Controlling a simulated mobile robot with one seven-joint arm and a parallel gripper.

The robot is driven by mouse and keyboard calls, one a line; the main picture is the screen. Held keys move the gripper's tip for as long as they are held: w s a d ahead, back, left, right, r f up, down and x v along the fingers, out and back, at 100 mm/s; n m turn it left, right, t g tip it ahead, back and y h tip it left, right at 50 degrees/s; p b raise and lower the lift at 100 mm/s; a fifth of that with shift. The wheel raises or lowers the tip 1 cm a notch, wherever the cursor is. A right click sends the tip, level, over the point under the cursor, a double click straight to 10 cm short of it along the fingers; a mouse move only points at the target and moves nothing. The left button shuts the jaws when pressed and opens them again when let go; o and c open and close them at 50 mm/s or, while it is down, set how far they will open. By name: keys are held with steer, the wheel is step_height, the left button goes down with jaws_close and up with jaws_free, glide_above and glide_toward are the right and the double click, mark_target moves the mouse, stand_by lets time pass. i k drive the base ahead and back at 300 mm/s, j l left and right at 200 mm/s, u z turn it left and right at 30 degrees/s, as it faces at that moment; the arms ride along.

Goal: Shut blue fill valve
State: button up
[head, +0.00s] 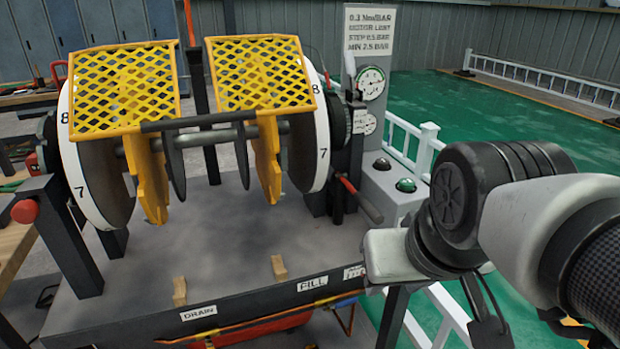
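The white FILL label (312,284) is on the dark front edge of the grey bench, right of the DRAIN label (198,313). A thin blue strip (345,302) shows just below the edge, right of the FILL label. I cannot tell whether it is part of the blue fill valve, and no valve handle shows clearly. My arm comes in from the right and its black and pale joints cover the bench's right front corner. My gripper's fingers are not visible in the head view.
Two tan blocks (278,267) stand near the bench's front edge. Above are yellow mesh guards (258,72) between white numbered discs (316,125). Green floor lies beyond a white railing.

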mark_target(347, 302)
steer(key=j+z, duration=0.5)
steer(key=j, duration=0.15)
steer(key=i+l+u, duration=0.25)
steer(key=l+u, duration=0.35)
steer(key=u, duration=0.65)
steer(key=k+j+z, duration=0.25)
steer(key=j+z, duration=0.3)
steer(key=i+j+z, duration=0.1)
steer(key=j+z, duration=0.25)
steer(key=j, duration=0.2)
